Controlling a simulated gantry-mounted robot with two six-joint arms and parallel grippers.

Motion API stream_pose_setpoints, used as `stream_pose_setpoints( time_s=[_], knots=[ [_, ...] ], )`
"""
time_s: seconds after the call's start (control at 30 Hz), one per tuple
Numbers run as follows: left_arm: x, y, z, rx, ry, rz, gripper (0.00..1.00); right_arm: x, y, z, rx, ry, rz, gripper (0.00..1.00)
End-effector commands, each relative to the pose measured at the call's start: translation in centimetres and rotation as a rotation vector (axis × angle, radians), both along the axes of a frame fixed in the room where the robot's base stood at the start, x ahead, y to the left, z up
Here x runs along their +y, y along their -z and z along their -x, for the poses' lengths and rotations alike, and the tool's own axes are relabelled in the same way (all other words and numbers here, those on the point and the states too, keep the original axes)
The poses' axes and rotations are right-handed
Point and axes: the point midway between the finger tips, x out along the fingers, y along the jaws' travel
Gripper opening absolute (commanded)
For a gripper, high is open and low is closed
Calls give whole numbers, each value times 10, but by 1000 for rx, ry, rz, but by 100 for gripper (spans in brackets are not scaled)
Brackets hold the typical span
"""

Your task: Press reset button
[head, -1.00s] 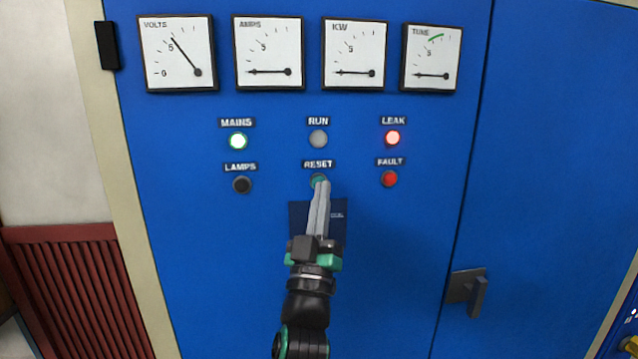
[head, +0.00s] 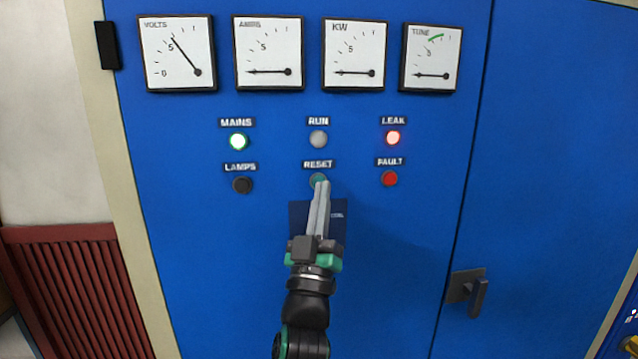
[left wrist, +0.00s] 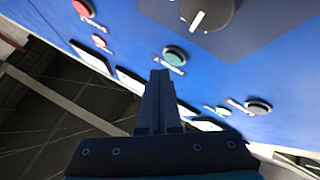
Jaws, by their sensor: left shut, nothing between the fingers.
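The teal reset button (head: 318,179) sits under the RESET label on the blue cabinet front. My left gripper (head: 321,184) is shut and empty, and its tips cover the lower part of the button in the head view. I cannot tell whether the tips touch the button. My right gripper is not in view.
The black LAMPS button (head: 242,185) is left of reset and the red FAULT button (head: 389,178) is right. A dark knob (left wrist: 208,12) shows near the fingers in the wrist view.

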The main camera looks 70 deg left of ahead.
Motion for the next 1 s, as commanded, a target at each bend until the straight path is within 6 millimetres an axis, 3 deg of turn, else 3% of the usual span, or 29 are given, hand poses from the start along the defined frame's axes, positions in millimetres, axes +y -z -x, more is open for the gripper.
stream_pose_setpoints(
  time_s=[1.0],
  knots=[
    [10, 0, -2, 1, -1, 0, 0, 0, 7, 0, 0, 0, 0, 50]
  ],
)
